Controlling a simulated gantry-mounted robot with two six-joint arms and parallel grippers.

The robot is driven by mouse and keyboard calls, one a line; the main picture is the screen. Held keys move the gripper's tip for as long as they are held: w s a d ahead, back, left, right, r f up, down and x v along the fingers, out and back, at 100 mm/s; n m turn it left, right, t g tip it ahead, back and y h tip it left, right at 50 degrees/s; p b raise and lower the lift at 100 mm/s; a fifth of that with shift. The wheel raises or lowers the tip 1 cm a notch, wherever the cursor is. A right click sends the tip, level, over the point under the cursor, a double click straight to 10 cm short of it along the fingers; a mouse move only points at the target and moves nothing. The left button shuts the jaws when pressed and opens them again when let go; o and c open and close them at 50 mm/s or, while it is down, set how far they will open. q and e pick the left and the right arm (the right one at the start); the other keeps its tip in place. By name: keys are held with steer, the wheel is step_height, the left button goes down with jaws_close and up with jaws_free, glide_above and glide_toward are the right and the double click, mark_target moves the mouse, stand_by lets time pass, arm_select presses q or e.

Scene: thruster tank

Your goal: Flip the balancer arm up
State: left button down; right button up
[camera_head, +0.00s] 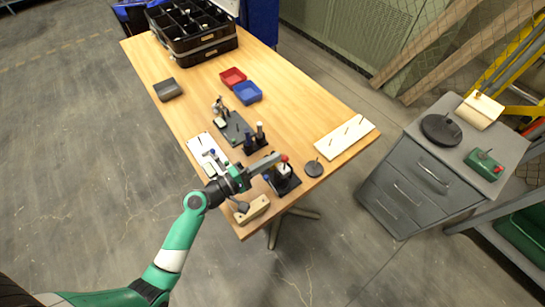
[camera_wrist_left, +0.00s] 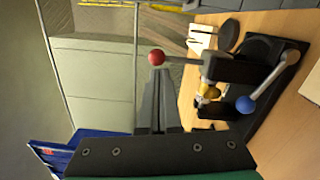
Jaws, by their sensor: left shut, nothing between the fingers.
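The balancer device stands on a black base (camera_head: 284,184) near the table's front edge. In the left wrist view its black block (camera_wrist_left: 232,69) carries a short rod with a red ball (camera_wrist_left: 156,57). A second rod with a blue ball (camera_wrist_left: 245,104) and a brass-coloured part (camera_wrist_left: 209,91) also show there. I cannot tell for sure which rod is the balancer arm. My left gripper (camera_head: 274,158) is shut and empty, its tips beside the red ball; whether they touch is unclear. Its fingers also show in the left wrist view (camera_wrist_left: 157,88). My right gripper is out of view.
A wooden block (camera_head: 252,210) lies at the near table edge. A white board (camera_head: 205,152), black stands (camera_head: 255,140) and a dark disc (camera_head: 314,168) surround the device. A long pale board (camera_head: 344,137) lies to the right. Blue (camera_head: 248,92) and red bins sit farther back.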

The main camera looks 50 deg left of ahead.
arm_select(q)
steer(key=shift+a, duration=0.2)
steer(key=shift+d+r+m, duration=0.2)
steer(key=shift+d+m, duration=0.25)
steer(key=shift+m, duration=0.35)
stand_by(0.5)
steer(key=shift+d, duration=0.1)
steer(key=shift+s+d+f+m+g+y+b, duration=0.15)
steer(key=shift+d+f+m+b, duration=0.95)
steer(key=shift+m, duration=1.15)
steer(key=shift+s+d+f+m+g+y+b, duration=0.1)
steer(key=shift+d+f+m+b, duration=0.45)
steer(key=shift+d+m, duration=1.4)
steer(key=shift+s+d+f+m+g+y+b, duration=0.15)
steer(key=shift+d+f+m+b, duration=0.7)
steer(key=shift+m, duration=1.65)
steer(key=shift+d+b, duration=0.3)
steer(key=shift+b, duration=0.1)
